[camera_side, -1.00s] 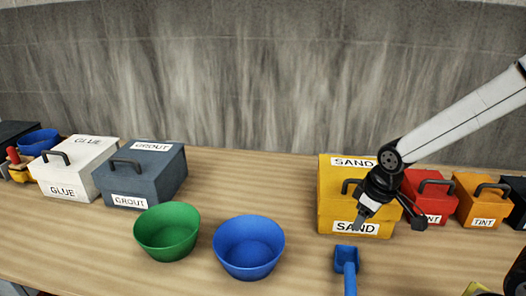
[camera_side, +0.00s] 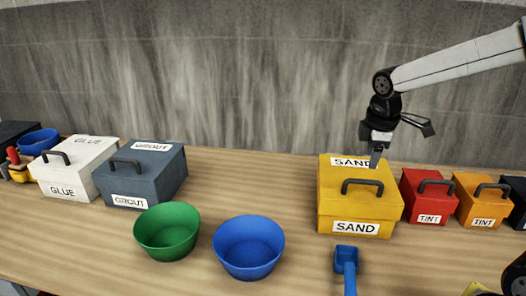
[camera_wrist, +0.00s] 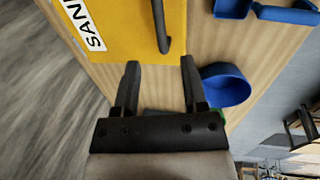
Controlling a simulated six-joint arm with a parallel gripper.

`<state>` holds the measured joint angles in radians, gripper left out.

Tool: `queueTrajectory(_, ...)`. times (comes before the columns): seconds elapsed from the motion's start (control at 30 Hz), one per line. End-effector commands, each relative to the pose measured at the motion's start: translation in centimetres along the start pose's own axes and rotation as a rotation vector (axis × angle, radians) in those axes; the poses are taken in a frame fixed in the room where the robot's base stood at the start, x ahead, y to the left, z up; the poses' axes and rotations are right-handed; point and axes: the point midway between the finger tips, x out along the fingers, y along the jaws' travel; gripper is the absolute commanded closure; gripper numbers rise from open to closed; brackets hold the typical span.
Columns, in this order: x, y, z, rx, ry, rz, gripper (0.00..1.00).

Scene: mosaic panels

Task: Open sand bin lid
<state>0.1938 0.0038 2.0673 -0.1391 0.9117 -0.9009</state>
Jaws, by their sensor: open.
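The yellow sand bin (camera_side: 333,205) stands on the wooden table in the side view, with SAND labels on its lid and front. Its lid is shut, with a dark handle (camera_side: 362,183) at the front. My gripper (camera_side: 375,163) is above the rear part of the lid, pointing down and apart from the handle. In the wrist view, my gripper (camera_wrist: 160,68) has its two fingers spread with nothing between them. The handle (camera_wrist: 160,25) and the yellow lid (camera_wrist: 122,30) lie just beyond the fingertips.
A blue scoop (camera_side: 346,266) lies in front of the sand bin. Blue (camera_side: 248,247) and green (camera_side: 167,231) bowls stand to the left. Red (camera_side: 418,190) and orange (camera_side: 470,200) tint bins are close on the right. Grey grout (camera_side: 160,180) and white glue (camera_side: 75,172) bins stand far left.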

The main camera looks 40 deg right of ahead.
Motion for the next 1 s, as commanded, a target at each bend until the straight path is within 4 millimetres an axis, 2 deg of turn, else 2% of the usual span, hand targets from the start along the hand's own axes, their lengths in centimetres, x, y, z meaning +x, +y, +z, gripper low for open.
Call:
queueTrajectory(0.17,1.3,0.0,0.0,0.001,-0.002,-0.002,0.45)
queueTrajectory(0.6,6.4,-0.1,0.0,0.001,-0.002,-0.003,0.45)
queueTrajectory(0.8,7.5,-0.1,0.0,0.002,-0.001,-0.001,0.45)
queueTrajectory(1.0,7.6,0.0,0.0,0.002,0.0,0.0,0.45)
